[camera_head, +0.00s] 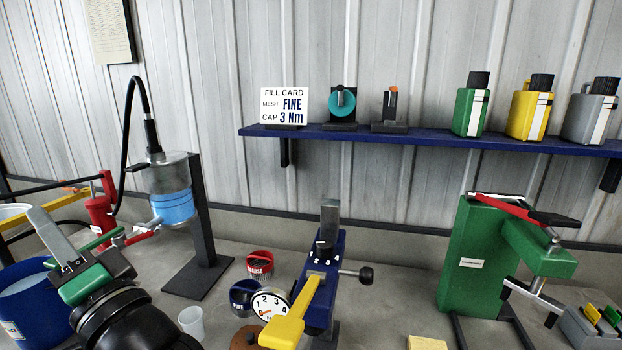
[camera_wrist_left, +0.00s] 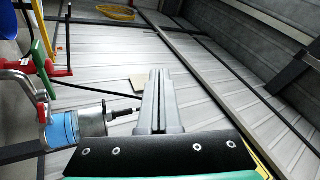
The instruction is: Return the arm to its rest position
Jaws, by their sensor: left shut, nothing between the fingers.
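My left arm comes in from the lower left of the head view. Its gripper (camera_head: 38,214) has its grey fingers pointing up and left, in front of the blue drum and left of the disperser column. The fingers are together and hold nothing. In the left wrist view the gripper (camera_wrist_left: 159,72) also shows with its two fingers side by side and nothing between them. The disperser column's cylinder (camera_head: 170,178) with a blue band stands right of the gripper, apart from it. My right gripper is in neither view.
A blue drum (camera_head: 30,308) is close by the left arm. A white cup (camera_head: 191,322), a dial gauge (camera_head: 271,304) and a yellow-handled blue tool (camera_head: 322,285) stand on the bench. A green machine (camera_head: 472,260) is at right. A blue shelf (camera_head: 430,138) holds three bottles.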

